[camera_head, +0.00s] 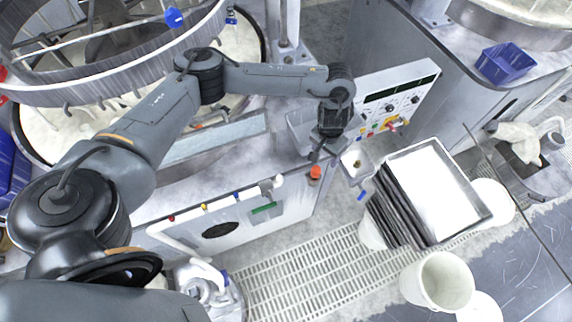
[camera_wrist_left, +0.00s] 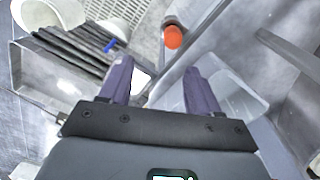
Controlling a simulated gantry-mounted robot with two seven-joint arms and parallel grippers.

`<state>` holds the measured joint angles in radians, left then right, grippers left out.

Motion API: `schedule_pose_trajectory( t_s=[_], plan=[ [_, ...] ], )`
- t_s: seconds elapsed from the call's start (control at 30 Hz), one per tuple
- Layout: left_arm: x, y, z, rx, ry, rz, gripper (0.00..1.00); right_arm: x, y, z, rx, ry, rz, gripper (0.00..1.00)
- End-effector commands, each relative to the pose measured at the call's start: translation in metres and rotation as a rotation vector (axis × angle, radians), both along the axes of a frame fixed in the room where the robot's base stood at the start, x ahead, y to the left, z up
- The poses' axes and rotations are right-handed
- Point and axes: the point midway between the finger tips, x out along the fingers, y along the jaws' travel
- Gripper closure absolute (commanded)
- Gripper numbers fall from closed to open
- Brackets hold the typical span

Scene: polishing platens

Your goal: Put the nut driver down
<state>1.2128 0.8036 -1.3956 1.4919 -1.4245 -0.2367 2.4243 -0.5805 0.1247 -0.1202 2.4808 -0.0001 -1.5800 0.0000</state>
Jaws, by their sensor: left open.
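My left gripper (camera_head: 322,152) hangs over the bench edge, beside a clear bin. In the left wrist view its two purple-grey fingers (camera_wrist_left: 157,70) stand apart with nothing held between them. I cannot make out a nut driver for certain in either view. An orange-red capped piece (camera_head: 315,172) stands at the bench edge just below the gripper; it also shows in the left wrist view (camera_wrist_left: 173,37), beyond the fingertips. I cannot tell whether it is a tool handle or a knob. My right gripper is out of view.
The clear bin (camera_head: 297,131) and a small tray (camera_head: 346,172) flank the gripper. A control panel (camera_head: 408,88) stands behind. A white-topped stack of dark trays (camera_head: 436,181) and a white bucket (camera_head: 437,281) are at right. Floor grating (camera_head: 300,270) lies below.

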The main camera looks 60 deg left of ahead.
Motion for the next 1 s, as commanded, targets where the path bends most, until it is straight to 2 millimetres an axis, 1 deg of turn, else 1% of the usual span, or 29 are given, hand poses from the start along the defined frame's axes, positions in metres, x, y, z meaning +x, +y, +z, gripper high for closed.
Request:
schedule_pose_trajectory(
  t_s=[0.03, 0.07, 0.17, 0.2, 0.27, 0.3, 0.37, 0.4, 0.5, 0.53, 0.6, 0.63, 0.67, 0.73, 0.77, 0.87, 0.9, 0.97, 1.0],
  plan=[
    [-0.004, -0.020, -0.011, -0.023, -0.015, -0.064, 0.38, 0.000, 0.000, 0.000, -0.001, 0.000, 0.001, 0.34],
    [-0.005, -0.034, -0.016, -0.039, -0.032, -0.109, 0.38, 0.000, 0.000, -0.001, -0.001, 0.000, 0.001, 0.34],
    [-0.013, -0.092, -0.035, -0.109, -0.116, -0.292, 0.38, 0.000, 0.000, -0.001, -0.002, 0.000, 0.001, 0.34],
    [-0.017, -0.120, -0.040, -0.144, -0.162, -0.369, 0.38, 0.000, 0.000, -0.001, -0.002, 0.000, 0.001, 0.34],
    [-0.027, -0.164, -0.045, -0.198, -0.244, -0.480, 0.38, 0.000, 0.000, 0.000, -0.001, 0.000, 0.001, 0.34],
    [-0.033, -0.192, -0.044, -0.231, -0.307, -0.542, 0.38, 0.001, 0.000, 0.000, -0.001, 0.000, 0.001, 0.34],
    [-0.043, -0.230, -0.039, -0.275, -0.404, -0.615, 0.38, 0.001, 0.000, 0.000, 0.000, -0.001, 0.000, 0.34],
    [-0.049, -0.251, -0.033, -0.294, -0.468, -0.650, 0.38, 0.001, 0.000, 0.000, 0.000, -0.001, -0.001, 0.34],
    [-0.062, -0.286, -0.012, -0.314, -0.612, -0.686, 0.38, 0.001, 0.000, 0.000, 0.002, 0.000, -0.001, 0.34],
    [-0.065, -0.291, -0.006, -0.310, -0.649, -0.684, 0.38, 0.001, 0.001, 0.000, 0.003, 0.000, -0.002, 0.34],
    [-0.071, -0.295, 0.008, -0.288, -0.714, -0.663, 0.38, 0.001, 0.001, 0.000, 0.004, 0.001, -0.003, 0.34],
    [-0.074, -0.292, 0.013, -0.271, -0.734, -0.647, 0.38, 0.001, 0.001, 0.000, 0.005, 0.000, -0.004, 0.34],
    [-0.076, -0.288, 0.018, -0.252, -0.749, -0.629, 0.38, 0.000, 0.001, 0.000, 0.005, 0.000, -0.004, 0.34],
    [-0.083, -0.269, 0.024, -0.197, -0.755, -0.581, 0.38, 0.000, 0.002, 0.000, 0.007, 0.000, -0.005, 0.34],
    [-0.088, -0.258, 0.024, -0.172, -0.748, -0.558, 0.38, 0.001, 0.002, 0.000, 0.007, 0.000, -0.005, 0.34],
    [-0.108, -0.215, 0.021, -0.087, -0.684, -0.490, 0.38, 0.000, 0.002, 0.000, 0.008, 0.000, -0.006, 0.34],
    [-0.118, -0.196, 0.018, -0.056, -0.647, -0.466, 0.38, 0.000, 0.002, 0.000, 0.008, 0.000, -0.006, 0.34],
    [-0.136, -0.170, 0.012, -0.017, -0.583, -0.438, 0.38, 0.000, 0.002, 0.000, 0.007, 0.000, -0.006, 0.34],
    [-0.149, -0.153, 0.008, 0.004, -0.538, -0.422, 0.38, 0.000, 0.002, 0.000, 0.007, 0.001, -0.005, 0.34]
  ],
)
